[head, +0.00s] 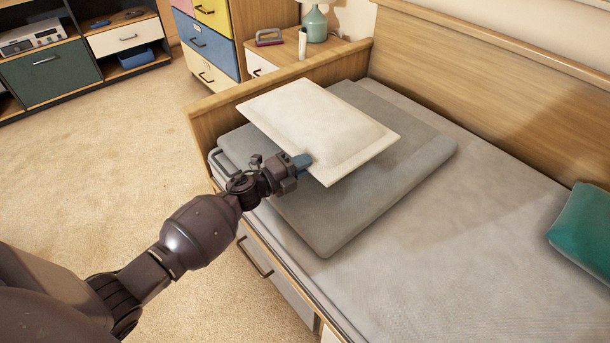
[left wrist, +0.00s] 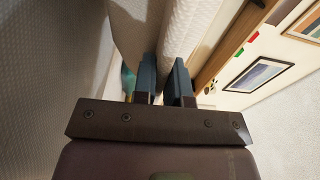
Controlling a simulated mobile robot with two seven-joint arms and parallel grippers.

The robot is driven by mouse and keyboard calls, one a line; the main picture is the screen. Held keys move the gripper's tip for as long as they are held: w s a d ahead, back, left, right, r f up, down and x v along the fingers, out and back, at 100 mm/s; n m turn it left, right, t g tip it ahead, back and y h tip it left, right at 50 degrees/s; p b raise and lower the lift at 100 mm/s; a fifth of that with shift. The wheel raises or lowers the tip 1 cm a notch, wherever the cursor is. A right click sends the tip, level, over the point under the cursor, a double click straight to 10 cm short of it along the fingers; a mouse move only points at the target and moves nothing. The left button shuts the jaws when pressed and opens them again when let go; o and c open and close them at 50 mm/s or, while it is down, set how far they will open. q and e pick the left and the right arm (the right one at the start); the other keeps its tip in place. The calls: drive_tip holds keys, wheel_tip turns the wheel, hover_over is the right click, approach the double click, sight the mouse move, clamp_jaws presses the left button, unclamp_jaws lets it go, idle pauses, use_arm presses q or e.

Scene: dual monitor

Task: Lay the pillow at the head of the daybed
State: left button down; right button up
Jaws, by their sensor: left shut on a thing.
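The cream pillow (head: 318,125) is held by my left gripper (head: 303,161) at its near edge. It lies roughly flat over the folded grey blanket at the head end of the daybed (head: 450,225); I cannot tell whether its underside touches the blanket. In the left wrist view, the white pillow (left wrist: 176,30) shows between the two blue-grey fingers of the left gripper (left wrist: 164,75), which are shut on it. My right gripper is not in view.
The folded grey blanket (head: 330,225) lies beneath the pillow. A wooden end panel (head: 205,125) and back panel (head: 500,65) border the daybed. A teal cushion (head: 585,230) lies at the right. A nightstand with a lamp (head: 314,24) stands behind the end panel.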

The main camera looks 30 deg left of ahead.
use_arm(q)
wheel_tip(320, 180, down, 4)
drive_tip(key=shift+r+b, duration=0.1)
drive_tip(key=shift+b, duration=0.55)
drive_tip(key=shift+r, duration=0.25)
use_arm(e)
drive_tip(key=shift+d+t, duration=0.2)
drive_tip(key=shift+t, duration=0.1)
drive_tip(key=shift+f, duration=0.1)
use_arm(q)
drive_tip(key=shift+f, duration=0.2)
drive_tip(key=c, duration=1.2)
unclamp_jaws()
drive_tip(key=shift+f, duration=0.1)
drive_tip(key=shift+o, duration=0.2)
